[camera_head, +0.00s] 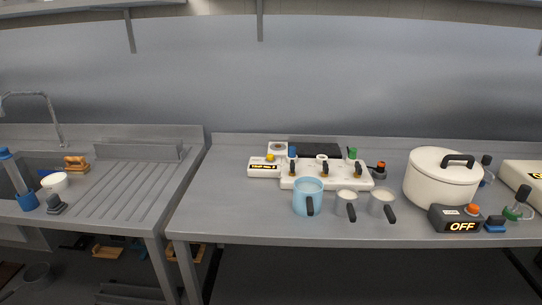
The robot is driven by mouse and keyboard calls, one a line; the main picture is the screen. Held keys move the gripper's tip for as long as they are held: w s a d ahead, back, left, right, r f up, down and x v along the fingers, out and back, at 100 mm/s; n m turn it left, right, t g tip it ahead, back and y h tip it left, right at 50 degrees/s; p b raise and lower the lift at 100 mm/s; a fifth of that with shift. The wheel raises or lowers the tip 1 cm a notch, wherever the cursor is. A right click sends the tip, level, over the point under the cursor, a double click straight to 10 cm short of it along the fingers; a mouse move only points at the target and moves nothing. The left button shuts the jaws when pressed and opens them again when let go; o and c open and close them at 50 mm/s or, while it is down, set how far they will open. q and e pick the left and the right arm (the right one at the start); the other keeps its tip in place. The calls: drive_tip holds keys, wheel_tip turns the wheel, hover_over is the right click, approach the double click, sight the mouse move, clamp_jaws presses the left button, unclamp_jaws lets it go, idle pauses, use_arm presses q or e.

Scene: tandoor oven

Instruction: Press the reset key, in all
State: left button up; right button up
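No key here can be read as the reset key. A small white box (263,171) with a lit yellow display, its text too small to read surely, has a yellow knob (270,157) on top. A white panel (326,183) beside it carries several dark levers, with blue (292,152), white and green (352,153) caps behind them. A dark box (455,219) at the right front shows OFF in lit letters and has an orange button (472,209) on top. A red-orange button on a dark base (379,170) stands right of the panel. Neither gripper is in view.
A lidded white pot (441,179) stands behind the dark box. A sink counter (110,190) is at left. The steel table (225,210) is clear at its left.

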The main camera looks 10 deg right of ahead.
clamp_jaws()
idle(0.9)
